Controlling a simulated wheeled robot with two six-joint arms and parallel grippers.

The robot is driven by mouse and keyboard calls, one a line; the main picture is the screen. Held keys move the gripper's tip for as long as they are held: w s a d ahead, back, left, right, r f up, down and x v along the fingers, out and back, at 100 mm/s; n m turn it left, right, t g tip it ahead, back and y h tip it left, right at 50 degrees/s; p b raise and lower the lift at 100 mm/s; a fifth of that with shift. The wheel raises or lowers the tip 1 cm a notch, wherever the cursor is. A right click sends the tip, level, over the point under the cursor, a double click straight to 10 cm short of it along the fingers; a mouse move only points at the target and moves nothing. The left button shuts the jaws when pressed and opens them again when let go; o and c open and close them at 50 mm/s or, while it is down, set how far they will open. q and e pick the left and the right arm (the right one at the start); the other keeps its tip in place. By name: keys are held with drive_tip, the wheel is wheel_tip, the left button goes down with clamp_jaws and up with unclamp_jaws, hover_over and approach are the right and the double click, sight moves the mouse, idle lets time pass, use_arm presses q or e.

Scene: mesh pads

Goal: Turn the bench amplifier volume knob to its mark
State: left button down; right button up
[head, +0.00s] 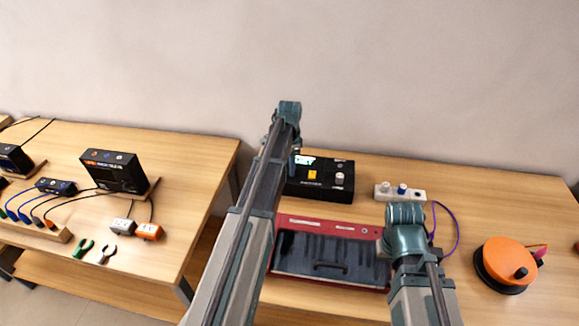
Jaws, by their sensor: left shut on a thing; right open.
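My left gripper (293,170) reaches down at the box's left end and is shut on a knob there. The knob and its mark are hidden behind my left arm. My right gripper (388,246) is open, over the right end of the red tool case; its fingers are mostly hidden by the wrist.
A white strip with knobs (418,195), a purple cable (455,225) and an orange reel (505,260) are to the right. The left bench holds a black meter (115,172), pliers and plugs.

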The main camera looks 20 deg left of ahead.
idle(0.3)
use_arm(q)
drive_tip(key=c, duration=0.6)
unclamp_jaws()
drive_tip(key=shift+r, duration=0.15)
use_arm(e)
drive_tip(key=shift+r, duration=0.15)
use_arm(q)
wheel_tip(320, 180, up, 14)
drive_tip(key=p, duration=1.4)
drive_tip(key=shift+f, duration=0.2)
use_arm(e)
wheel_tip(320, 180, up, 14)
drive_tip(key=shift+f, duration=0.25)
use_arm(q)
drive_tip(key=shift+f, duration=0.1)
